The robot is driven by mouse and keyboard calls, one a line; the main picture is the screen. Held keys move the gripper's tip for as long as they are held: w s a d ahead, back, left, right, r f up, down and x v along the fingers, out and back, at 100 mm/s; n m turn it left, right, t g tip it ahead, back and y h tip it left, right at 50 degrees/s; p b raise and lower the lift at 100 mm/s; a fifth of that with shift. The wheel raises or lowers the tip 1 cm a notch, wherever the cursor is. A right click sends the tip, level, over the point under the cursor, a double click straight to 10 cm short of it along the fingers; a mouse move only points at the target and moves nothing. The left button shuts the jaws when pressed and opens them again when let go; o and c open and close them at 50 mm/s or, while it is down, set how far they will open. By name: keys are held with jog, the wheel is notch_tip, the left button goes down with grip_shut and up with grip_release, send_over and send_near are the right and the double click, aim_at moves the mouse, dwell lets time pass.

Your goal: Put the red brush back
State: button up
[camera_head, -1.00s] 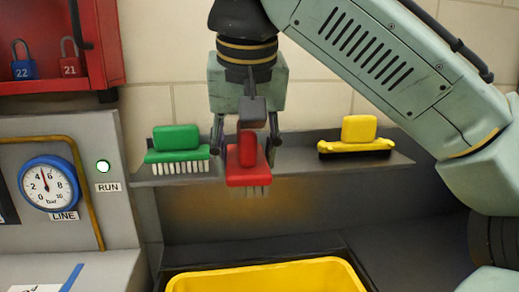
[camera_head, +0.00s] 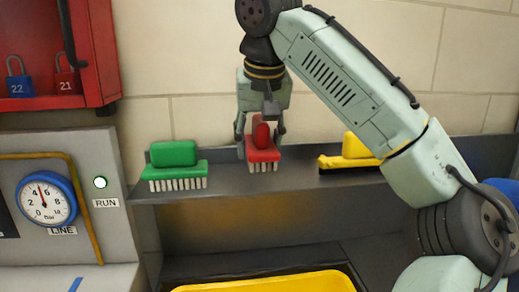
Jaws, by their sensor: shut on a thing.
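The red brush (camera_head: 263,154) is at the middle of the grey shelf (camera_head: 228,187), upright with its pale bristles down. My gripper (camera_head: 261,135) is above it, pointing down, with its fingers shut on the brush's red handle. The bristles appear at shelf level; I cannot tell for certain whether they touch the shelf. The green brush (camera_head: 174,168) stands on the shelf to the left. The yellow brush (camera_head: 352,155) stands on the shelf to the right, its right part hidden behind my arm.
A yellow bin (camera_head: 262,284) is below the shelf at the bottom. A grey panel with a blue-rimmed gauge (camera_head: 46,199) and a lit RUN lamp (camera_head: 100,182) is at the left. A red lock box (camera_head: 95,50) hangs above it. Shelf room is free on both sides of the red brush.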

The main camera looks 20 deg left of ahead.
jog(key=shift+w+f, duration=0.2)
jog(key=shift+f+p, duration=0.45)
jog(key=shift+f, duration=1.15)
jog(key=shift+f, duration=0.1)
jog(key=o, duration=1.1)
